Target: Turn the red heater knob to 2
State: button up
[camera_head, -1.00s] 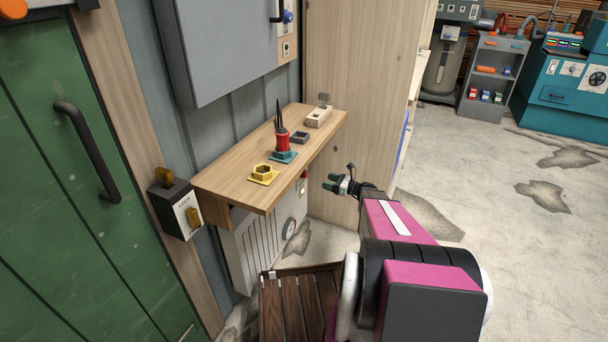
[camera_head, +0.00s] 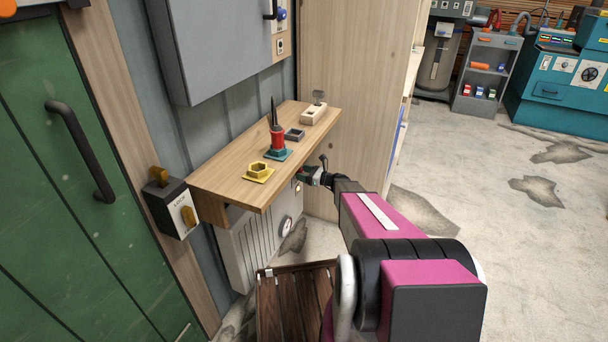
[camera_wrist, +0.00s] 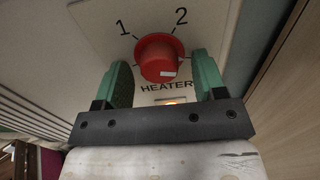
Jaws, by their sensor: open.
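The red heater knob (camera_wrist: 160,58) shows in the wrist view on a pale panel, with the numbers 1 and 2 above it and the word HEATER below. A small white mark on the knob faces the lower right, away from the 2. My gripper (camera_wrist: 164,80) is open, with one green finger on each side of the knob. I cannot tell whether either finger touches it. In the head view my gripper (camera_head: 304,175) is at the front edge of the wooden shelf, and the knob is hidden there. The white heater (camera_head: 245,245) stands below the shelf.
The wooden shelf (camera_head: 225,180) overhangs the heater and holds a yellow hex piece (camera_head: 259,170), a red tool holder (camera_head: 277,138) and small blocks. A slatted wooden seat (camera_head: 285,310) stands below. A wooden panel (camera_head: 350,90) rises to the right of the heater.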

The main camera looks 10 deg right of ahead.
jog(key=c, duration=0.9)
jog(key=shift+d+n, duration=0.1)
jog(key=shift+n, duration=6.7)
